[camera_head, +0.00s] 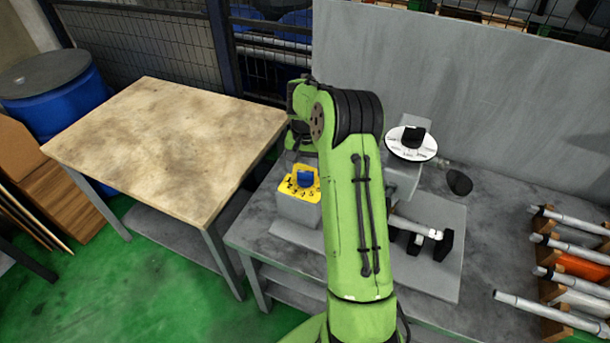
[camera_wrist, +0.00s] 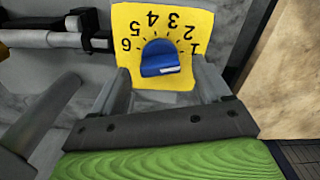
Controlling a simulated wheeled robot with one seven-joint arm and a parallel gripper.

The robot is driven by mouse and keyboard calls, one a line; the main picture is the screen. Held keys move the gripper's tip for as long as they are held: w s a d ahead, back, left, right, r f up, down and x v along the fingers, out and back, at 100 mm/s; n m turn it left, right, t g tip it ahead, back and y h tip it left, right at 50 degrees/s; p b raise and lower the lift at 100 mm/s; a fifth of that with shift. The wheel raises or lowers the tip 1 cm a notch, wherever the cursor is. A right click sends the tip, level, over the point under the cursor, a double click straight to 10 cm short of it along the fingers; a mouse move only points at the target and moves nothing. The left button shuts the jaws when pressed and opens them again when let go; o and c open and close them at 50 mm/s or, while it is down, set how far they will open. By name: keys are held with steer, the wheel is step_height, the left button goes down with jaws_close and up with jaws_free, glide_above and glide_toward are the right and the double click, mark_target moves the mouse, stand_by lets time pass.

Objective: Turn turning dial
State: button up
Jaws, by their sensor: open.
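The turning dial is a blue knob (camera_wrist: 158,58) on a yellow plate (camera_wrist: 130,20) numbered 1 to 6, upside down in the wrist view. The knob has a pale mark on its lower right edge. In the head view the blue knob (camera_head: 305,179) sits on a grey box left of my green arm. My gripper (camera_wrist: 160,80) is open, one finger on each side of the knob's lower part in the picture, with gaps visible. I cannot tell whether the fingertips are level with the knob. The gripper is hidden in the head view.
The grinder has a white round dial (camera_head: 411,148) and a metal shaft (camera_head: 415,226) right of my arm. A rack of metal rods (camera_head: 570,265) is at the far right. A wooden-topped table (camera_head: 165,145) stands left, with a blue barrel (camera_head: 60,105) behind it.

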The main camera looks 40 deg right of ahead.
mark_target(306, 172)
steer(key=shift+f, duration=1.6)
steer(key=shift+c, duration=0.4)
steer(key=c, duration=0.9)
steer(key=shift+n, duration=0.3)
steer(key=n, duration=0.5)
steer(key=shift+p, duration=0.3)
steer(key=n, duration=0.6)
steer(key=shift+n, duration=0.3)
steer(key=shift+c, duration=0.2)
